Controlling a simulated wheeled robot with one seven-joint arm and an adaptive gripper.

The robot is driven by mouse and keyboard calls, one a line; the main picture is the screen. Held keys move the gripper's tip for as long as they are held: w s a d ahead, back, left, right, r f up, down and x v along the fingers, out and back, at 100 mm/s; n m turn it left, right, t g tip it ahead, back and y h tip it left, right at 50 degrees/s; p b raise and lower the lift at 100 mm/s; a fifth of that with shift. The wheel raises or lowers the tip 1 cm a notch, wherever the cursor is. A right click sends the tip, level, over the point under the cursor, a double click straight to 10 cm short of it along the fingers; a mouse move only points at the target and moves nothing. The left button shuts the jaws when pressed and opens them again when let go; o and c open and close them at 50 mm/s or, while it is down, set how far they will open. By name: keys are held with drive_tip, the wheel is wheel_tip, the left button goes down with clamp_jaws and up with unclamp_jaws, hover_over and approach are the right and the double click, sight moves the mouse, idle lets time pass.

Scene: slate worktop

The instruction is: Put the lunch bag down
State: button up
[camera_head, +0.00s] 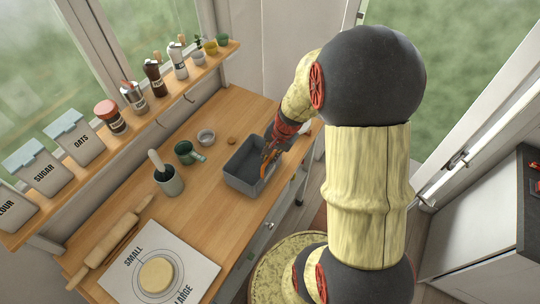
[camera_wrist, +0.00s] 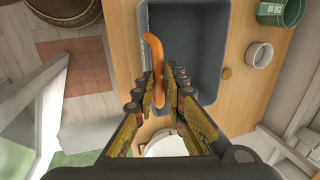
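No lunch bag can be made out in either view. My gripper (camera_wrist: 162,80) is over the near side of a grey open bin (camera_wrist: 215,50), with its fingers close together on a curved orange piece (camera_wrist: 154,48). The orange piece sticks out past the fingertips over the bin; whether it belongs to a bag cannot be told. In the head view my gripper (camera_head: 269,157) points down at the right side of the bin (camera_head: 238,184), with the orange piece (camera_head: 264,166) at its tips. The visible bin floor looks bare.
A rolling pin (camera_head: 112,238) and a board with dough (camera_head: 190,262) lie in front. A shelf with jars (camera_head: 75,160) runs along the wall.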

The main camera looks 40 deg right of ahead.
drive_tip(key=o, duration=0.3)
drive_tip(key=shift+o, duration=0.2)
drive_tip(key=p+v, duration=0.1)
drive_tip(key=v, duration=1.1)
drive_tip(key=s+a+r+n+t, duration=0.1)
drive_tip(key=s+a+r+n, duration=0.3)
drive_tip(key=a+r+n, duration=0.3)
drive_tip(key=s+a+r+n+t+h, duration=0.1)
drive_tip(key=s+a+r+n, duration=0.4)
drive_tip(key=a, duration=0.7)
wheel_tip(320, 180, up, 4)
drive_tip(key=shift+s+r+n+t, duration=0.25)
drive_tip(key=shift+s+n+t, duration=0.1)
drive_tip(key=shift+n, duration=0.65)
wheel_tip(320, 180, down, 14)
drive_tip(key=b, duration=1.4)
